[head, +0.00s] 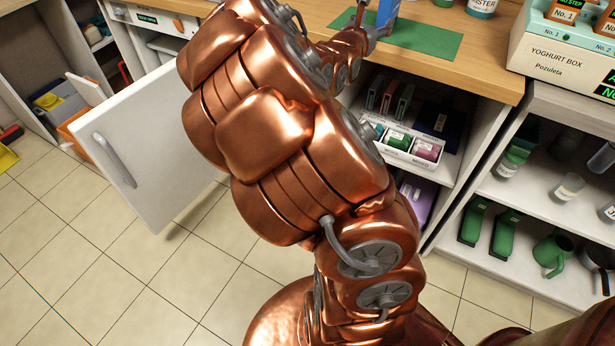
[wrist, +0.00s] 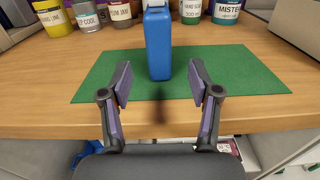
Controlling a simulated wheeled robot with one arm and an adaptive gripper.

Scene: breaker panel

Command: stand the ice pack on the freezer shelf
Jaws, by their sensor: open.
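The blue ice pack (wrist: 158,42) stands upright on a green mat (wrist: 95,82) on the wooden counter in the wrist view. Its top is cut off by the frame. In the head view the ice pack (head: 388,12) shows only in part behind my gripper (head: 372,33). My gripper (wrist: 159,80) is open and empty in the wrist view, with a finger to each side of the pack's base and gaps between. The pack seems just beyond the fingertips. Below the counter is an open compartment with a white shelf (head: 447,172), probably the freezer shelf; my arm hides part of it.
A white door (head: 145,150) stands swung open at the left. A divided tray (head: 412,148) with green and pink packs sits on the shelf, near upright dark slabs. Labelled tubs (wrist: 85,15) line the counter behind the ice pack. A yoghurt box (head: 560,60) stands at the right.

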